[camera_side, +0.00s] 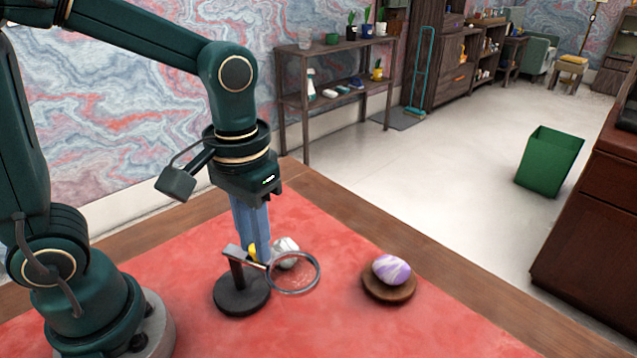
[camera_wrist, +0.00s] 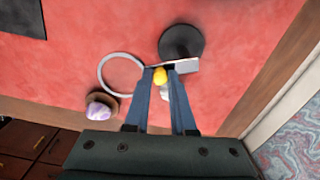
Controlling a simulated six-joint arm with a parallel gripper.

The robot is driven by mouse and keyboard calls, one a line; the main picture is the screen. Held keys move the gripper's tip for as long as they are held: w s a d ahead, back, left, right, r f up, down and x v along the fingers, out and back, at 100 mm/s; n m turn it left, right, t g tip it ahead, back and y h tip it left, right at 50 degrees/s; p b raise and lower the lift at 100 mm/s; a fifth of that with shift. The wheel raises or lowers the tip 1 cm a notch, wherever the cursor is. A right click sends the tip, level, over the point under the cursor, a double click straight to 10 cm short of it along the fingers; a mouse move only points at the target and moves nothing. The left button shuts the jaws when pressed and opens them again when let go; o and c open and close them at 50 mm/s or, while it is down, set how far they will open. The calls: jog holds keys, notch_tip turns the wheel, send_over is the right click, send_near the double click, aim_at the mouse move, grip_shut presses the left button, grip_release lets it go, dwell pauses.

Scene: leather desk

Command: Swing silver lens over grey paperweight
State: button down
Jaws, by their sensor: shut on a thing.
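The silver lens (camera_side: 293,292) is a ring on a stand with a round black base (camera_side: 240,297); its ring also shows in the wrist view (camera_wrist: 102,85). My gripper (camera_side: 258,252) points down and is shut on the stand's yellow knob (camera_wrist: 160,75), between its blue fingers. The grey paperweight (camera_side: 286,246) is a pale rounded stone behind the lens ring in the side view, partly overlapped by it. In the wrist view, a pale part of it (camera_wrist: 165,93) shows between my fingers, outside the ring. The ring encloses only bare red desk there.
A purple and white stone (camera_side: 392,268) sits on a round wooden base (camera_side: 389,292) to the right of the lens. It also shows in the wrist view (camera_wrist: 101,108). The red desk top (camera_side: 330,325) is clear around these things.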

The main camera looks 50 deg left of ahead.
jog(key=shift+w+a+n, duration=0.4)
jog(key=shift+a+n, duration=0.3)
jog(key=shift+n, duration=1.6)
jog(key=shift+w+a+n, duration=0.45)
jog(key=shift+a+n, duration=0.2)
jog(key=shift+n, duration=1.65)
jog(key=shift+w+a+n, duration=0.4)
jog(key=shift+a+n, duration=0.3)
jog(key=shift+n, duration=1.6)
jog(key=c, duration=0.7)
grip_release()
jog(key=shift+c, duration=0.2)
jog(key=shift+r, duration=2.55)
